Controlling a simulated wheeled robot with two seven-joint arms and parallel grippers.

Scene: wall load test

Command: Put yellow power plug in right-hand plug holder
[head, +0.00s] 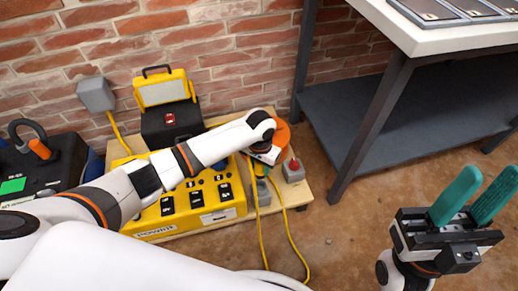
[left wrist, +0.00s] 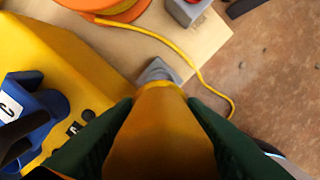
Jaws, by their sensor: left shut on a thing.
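My left gripper (head: 262,163) is low over the wooden board, beside the yellow power box. It is shut on the yellow power plug (head: 260,170). In the left wrist view the plug (left wrist: 174,125) fills the space between the dark green fingers. A grey piece (left wrist: 158,72) shows at the plug's far end; it also shows in the head view (head: 263,192). I cannot tell whether it is part of the plug or a holder. No plug holder is clearly identifiable. My right gripper (head: 480,196) is open and empty, raised at the right with its teal fingers apart.
The yellow power box (head: 190,205) stands left of the plug. An orange reel (head: 283,136) and a grey red-button box (head: 293,170) are close by. Yellow cord (head: 292,240) runs over the floor. A workbench (head: 450,38) stands right; the brown floor before it is clear.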

